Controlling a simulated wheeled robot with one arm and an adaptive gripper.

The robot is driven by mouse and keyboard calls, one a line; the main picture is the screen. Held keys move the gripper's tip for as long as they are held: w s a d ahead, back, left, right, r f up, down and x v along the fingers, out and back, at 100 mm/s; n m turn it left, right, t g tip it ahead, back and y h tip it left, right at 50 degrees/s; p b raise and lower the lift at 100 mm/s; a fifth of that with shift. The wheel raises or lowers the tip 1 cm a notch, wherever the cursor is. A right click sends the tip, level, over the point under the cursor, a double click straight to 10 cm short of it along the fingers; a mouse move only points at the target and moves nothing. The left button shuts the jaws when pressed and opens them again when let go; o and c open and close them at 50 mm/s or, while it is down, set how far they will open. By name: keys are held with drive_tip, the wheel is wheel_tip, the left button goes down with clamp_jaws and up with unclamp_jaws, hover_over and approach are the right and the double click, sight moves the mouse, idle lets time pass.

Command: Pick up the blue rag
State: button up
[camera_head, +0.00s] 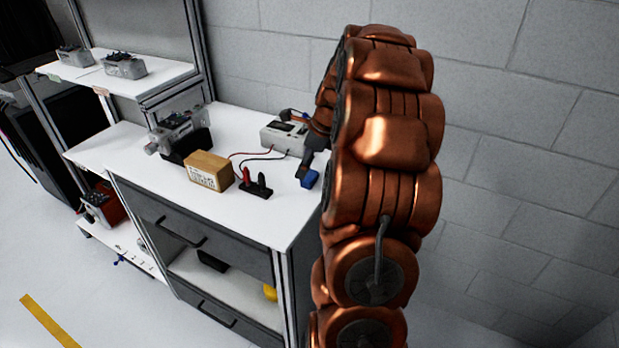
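A small blue thing, which looks like the blue rag (310,180), shows near the right edge of the white worktop (245,213). My dark gripper (304,171) points down right at it and partly covers it. The two look as if they touch, but I cannot tell whether the fingers are closed on the rag. My copper-coloured arm hides part of the worktop's right side.
A grey device (284,137) with red and black leads stands behind the gripper. A black holder with red and black plugs (256,186) and a cardboard box (209,171) stand left. A servo unit (182,137) is further left. Worktop front is clear.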

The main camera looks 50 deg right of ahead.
sight(310, 176)
drive_tip(key=d+m, duration=0.1)
drive_tip(key=d+f+m, duration=0.1)
drive_tip(key=d, duration=0.1)
drive_tip(key=d+m, duration=0.1)
drive_tip(key=d, duration=0.1)
drive_tip(key=shift+s+d+f+t, duration=0.15)
drive_tip(key=shift+s+d+t, duration=0.05)
drive_tip(key=shift+t, duration=0.1)
drive_tip(key=shift+h, duration=0.3)
drive_tip(key=shift+a+p+x, duration=0.2)
drive_tip(key=shift+p+x, duration=1.4)
drive_tip(key=shift+x, duration=2.1)
drive_tip(key=shift+s, duration=0.15)
drive_tip(key=c, duration=1.1)
